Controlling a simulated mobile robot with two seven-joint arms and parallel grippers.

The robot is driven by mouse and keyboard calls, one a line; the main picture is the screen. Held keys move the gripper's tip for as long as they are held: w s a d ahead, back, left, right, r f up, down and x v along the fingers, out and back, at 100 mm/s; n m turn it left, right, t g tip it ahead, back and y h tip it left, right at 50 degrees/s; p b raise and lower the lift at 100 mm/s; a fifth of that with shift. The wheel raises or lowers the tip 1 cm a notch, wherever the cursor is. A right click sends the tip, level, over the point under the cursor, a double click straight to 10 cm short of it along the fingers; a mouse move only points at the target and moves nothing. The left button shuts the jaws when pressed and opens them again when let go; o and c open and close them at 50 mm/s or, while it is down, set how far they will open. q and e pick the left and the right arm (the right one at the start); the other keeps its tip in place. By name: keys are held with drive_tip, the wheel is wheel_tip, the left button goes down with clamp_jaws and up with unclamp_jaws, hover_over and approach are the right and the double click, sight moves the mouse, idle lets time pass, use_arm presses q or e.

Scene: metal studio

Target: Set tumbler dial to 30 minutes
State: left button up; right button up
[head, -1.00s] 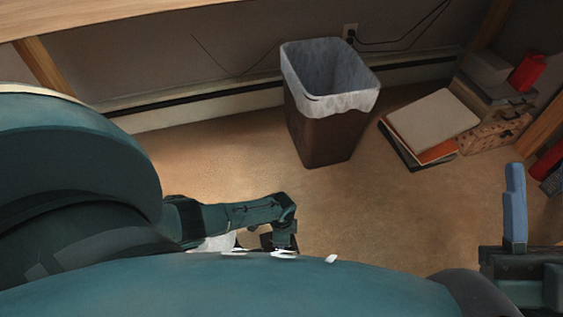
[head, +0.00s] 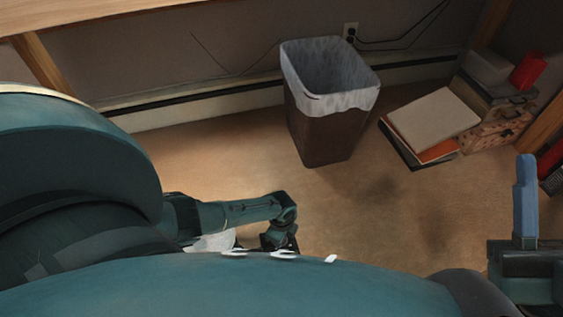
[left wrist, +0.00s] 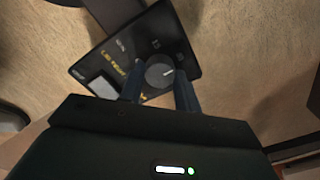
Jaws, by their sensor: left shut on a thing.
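The tumbler's dark control panel (left wrist: 165,38) lies tilted under my left gripper in the left wrist view. Its yellow and white lettering is too small to read. The grey round dial (left wrist: 160,72) is on the panel, with a short white mark toward its right side. My left gripper (left wrist: 158,80) has its two blue fingers on either side of the dial and is shut on it. In the head view my left arm hides the panel and dial. My right gripper (head: 525,200) shows a blue finger at the right edge, away from the panel; its opening cannot be told.
A brown waste bin (head: 325,135) with a white liner stands by the wall. A stack of books and boxes (head: 435,125) lies right of it. A wooden table edge (head: 90,15) is at top left. Carpet between is clear.

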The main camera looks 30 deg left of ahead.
use_arm(q)
drive_tip(key=o, duration=1)
drive_tip(key=shift+c, duration=0.2)
drive_tip(key=shift+r+p, duration=0.45)
drive_tip(key=shift+r, duration=0.15)
wheel_tip(320, 180, up, 12)
drive_tip(key=p, duration=0.8)
use_arm(e)
wheel_tip(320, 180, down, 7)
drive_tip(key=m+g+h, duration=0.2)
drive_tip(key=m+h, duration=0.3)
drive_tip(key=h, duration=0.1)
drive_tip(key=shift+s+m+h, duration=0.3)
drive_tip(key=shift+s+h, duration=0.1)
drive_tip(key=shift+a+r, duration=0.1)
